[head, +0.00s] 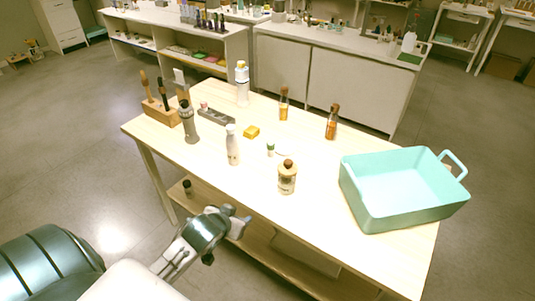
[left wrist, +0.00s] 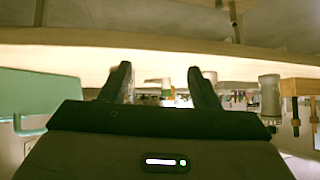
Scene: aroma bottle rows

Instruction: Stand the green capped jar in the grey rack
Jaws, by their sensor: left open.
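The small green capped jar (head: 270,149) stands upright on the wooden table, between the yellow block and the cork-topped jar. The grey rack (head: 216,117) lies farther back and to the left, with a small pink-topped item at its left end. My left gripper (head: 238,223) is open and empty in front of the table's near edge, apart from the jar and rack. Its two fingers also show in the left wrist view (left wrist: 160,72), with nothing between them. My right gripper is out of view.
A white bottle (head: 232,146) and a grey bottle (head: 188,123) stand near the left. A yellow block (head: 251,132), cork-topped jar (head: 287,178), two amber bottles (head: 283,105) and a mint tray (head: 363,205) share the table. A wooden tool block (head: 160,112) stands at the left.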

